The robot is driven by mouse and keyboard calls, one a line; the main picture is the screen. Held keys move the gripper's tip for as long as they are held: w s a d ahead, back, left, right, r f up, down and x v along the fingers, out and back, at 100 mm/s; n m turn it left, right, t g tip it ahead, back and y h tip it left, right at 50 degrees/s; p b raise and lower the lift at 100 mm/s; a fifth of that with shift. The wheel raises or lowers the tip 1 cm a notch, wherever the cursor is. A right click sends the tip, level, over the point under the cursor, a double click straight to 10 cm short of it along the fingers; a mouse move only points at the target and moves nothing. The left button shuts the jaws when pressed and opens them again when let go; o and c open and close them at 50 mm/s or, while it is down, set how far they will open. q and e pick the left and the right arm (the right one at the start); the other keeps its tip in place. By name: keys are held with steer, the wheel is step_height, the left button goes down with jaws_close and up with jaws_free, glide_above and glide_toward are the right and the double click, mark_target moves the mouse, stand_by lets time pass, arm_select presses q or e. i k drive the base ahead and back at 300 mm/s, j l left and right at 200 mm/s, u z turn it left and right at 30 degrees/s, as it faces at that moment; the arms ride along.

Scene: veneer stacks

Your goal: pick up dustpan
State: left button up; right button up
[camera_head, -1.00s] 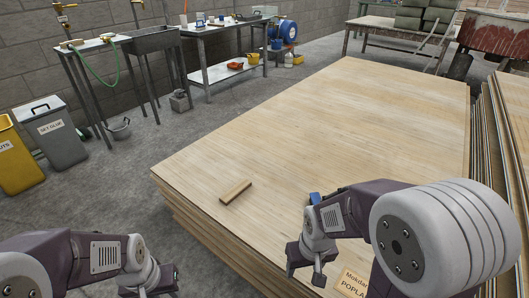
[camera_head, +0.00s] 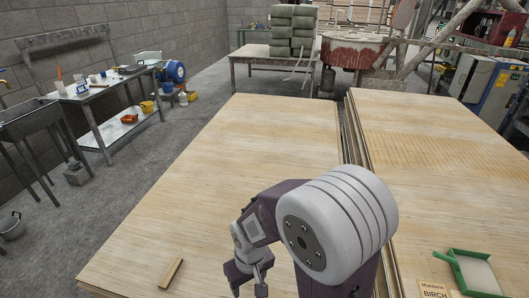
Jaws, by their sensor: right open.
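A green dustpan with a pale grey inside (camera_head: 478,274) lies on the right veneer stack, at the lower right of the head view, its handle toward the left. My right gripper (camera_head: 248,282) is open and empty above the near part of the left veneer stack (camera_head: 240,150), well to the left of the dustpan. My right forearm stands between the two. My left gripper is out of view.
A small wood strip (camera_head: 171,273) lies on the left stack. A label reading BIRCH (camera_head: 434,289) lies beside the dustpan. The right veneer stack (camera_head: 420,130) is otherwise mostly clear. A narrow gap parts the stacks. A table with bags (camera_head: 292,35) stands behind.

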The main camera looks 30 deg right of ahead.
mark_target(475, 277)
steer(key=z, duration=3.2)
steer(key=i+l+u, duration=0.55)
steer(key=l, duration=0.35)
steer(key=i+l+u, duration=0.35)
steer(key=l, duration=0.4)
steer(key=i+l+u, duration=0.2)
steer(key=i+l, duration=0.05)
steer(key=l, duration=0.05)
